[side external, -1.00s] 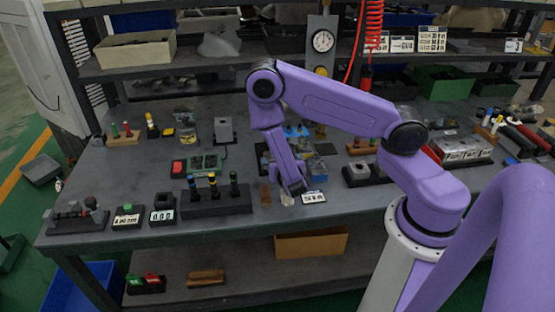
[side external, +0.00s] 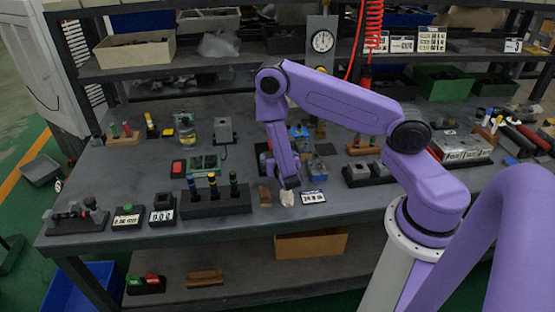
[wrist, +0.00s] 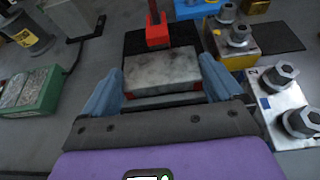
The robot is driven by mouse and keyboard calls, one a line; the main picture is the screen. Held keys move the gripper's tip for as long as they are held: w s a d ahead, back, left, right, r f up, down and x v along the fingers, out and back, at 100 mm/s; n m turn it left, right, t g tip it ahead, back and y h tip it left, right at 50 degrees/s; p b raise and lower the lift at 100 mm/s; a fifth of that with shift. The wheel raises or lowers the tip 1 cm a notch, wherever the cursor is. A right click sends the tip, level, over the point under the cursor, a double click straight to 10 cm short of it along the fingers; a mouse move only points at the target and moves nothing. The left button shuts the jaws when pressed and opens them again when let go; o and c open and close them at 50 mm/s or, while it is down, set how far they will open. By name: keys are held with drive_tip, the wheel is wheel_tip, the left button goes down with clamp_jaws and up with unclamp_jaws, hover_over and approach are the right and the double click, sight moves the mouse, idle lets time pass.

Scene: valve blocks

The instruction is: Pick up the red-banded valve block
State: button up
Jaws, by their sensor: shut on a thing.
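The red-banded valve block (wrist: 162,70) is a grey metal block with red showing along its near edge and a red upright part (wrist: 157,32) at its far end. It lies between the two blue-grey fingers of my gripper (wrist: 160,85) in the wrist view. The fingers are shut on its sides. Whether it is clear of the dark plate under it cannot be told. In the side view my gripper (side external: 289,183) is low over the bench's middle, and the block is mostly hidden behind it.
A yellow block (wrist: 238,52) with hex bolts and a silver block (wrist: 285,112) with bolts stand close on the right in the wrist view. A green block (wrist: 30,90) lies left. A black rack (side external: 215,203) with upright valves stands left of my gripper in the side view.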

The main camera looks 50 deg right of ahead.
drive_tip(key=shift+r, duration=0.1)
drive_tip(key=shift+r, duration=0.7)
drive_tip(key=shift+s+a+r, duration=1.8)
drive_tip(key=shift+s+r, duration=3.9)
drive_tip(key=shift+s, duration=0.95)
drive_tip(key=w+r+m+g+h, duration=0.1)
drive_tip(key=w+m+g+h, duration=0.25)
drive_tip(key=w, duration=1.25)
drive_tip(key=shift+m+g+y, duration=0.25)
drive_tip(key=shift+m+g, duration=0.1)
drive_tip(key=shift+m, duration=0.2)
drive_tip(key=w+f, duration=0.3)
drive_tip(key=w, duration=0.1)
drive_tip(key=w+d+f, duration=0.1)
drive_tip(key=w+f, duration=0.2)
drive_tip(key=w, duration=0.2)
drive_tip(key=w+d+f, duration=0.1)
drive_tip(key=w+f, duration=0.2)
drive_tip(key=w, duration=0.1)
drive_tip(key=shift+w+f, duration=0.2)
drive_tip(key=shift+f, duration=1.65)
